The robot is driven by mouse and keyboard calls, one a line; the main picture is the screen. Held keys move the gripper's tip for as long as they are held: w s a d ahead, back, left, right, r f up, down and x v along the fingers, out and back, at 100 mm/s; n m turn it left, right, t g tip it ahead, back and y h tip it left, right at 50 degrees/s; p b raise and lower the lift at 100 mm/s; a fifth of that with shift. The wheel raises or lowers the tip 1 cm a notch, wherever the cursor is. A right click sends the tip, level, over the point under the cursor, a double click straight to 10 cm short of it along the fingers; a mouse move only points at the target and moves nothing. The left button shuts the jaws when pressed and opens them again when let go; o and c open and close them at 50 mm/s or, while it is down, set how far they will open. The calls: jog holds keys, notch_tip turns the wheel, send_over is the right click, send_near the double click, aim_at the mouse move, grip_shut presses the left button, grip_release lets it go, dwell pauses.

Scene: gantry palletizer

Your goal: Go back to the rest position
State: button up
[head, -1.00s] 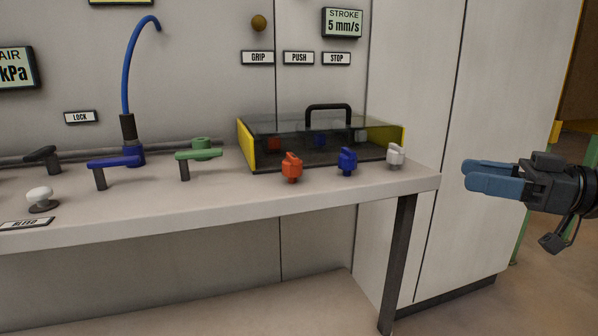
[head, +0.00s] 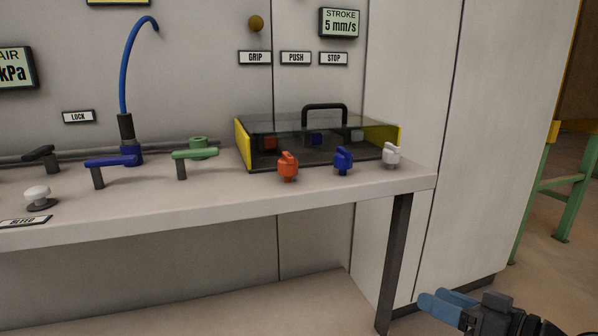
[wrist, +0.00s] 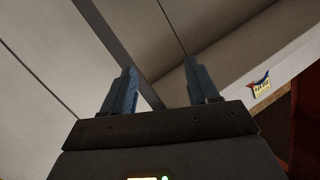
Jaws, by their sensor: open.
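My gripper (head: 446,303) is at the lower right of the head view, below the shelf top and to the right of the shelf's dark leg. Its blue fingers point left and hold nothing. In the wrist view my gripper (wrist: 162,92) shows its two fingers wide apart with an empty gap between them. My gripper touches nothing that I can see.
The shelf (head: 230,207) carries a red knob (head: 288,166), a blue knob (head: 343,160), a white knob (head: 391,155), lever handles and a clear-covered box (head: 243,146). The shelf leg (head: 394,260) stands left of my gripper. A green frame (head: 569,205) stands at the right.

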jog(key=s+a+f+m+h, duration=0.1)
jog(key=s+f+m+h, duration=0.4)
jog(key=s+f, duration=0.85)
jog(key=s+h, duration=0.5)
jog(key=s, duration=1.1)
jog(key=s+a+r+n+t, duration=0.2)
jog(key=s+r, duration=1)
jog(key=s, duration=0.2)
notch_tip(320, 180, up, 17)
jog(key=p, duration=1.7)
jog(key=shift+w+a+r+p, duration=0.15)
jog(key=shift+w+r+p, duration=0.1)
jog(key=shift+p, duration=0.1)
jog(key=shift+f, duration=0.1)
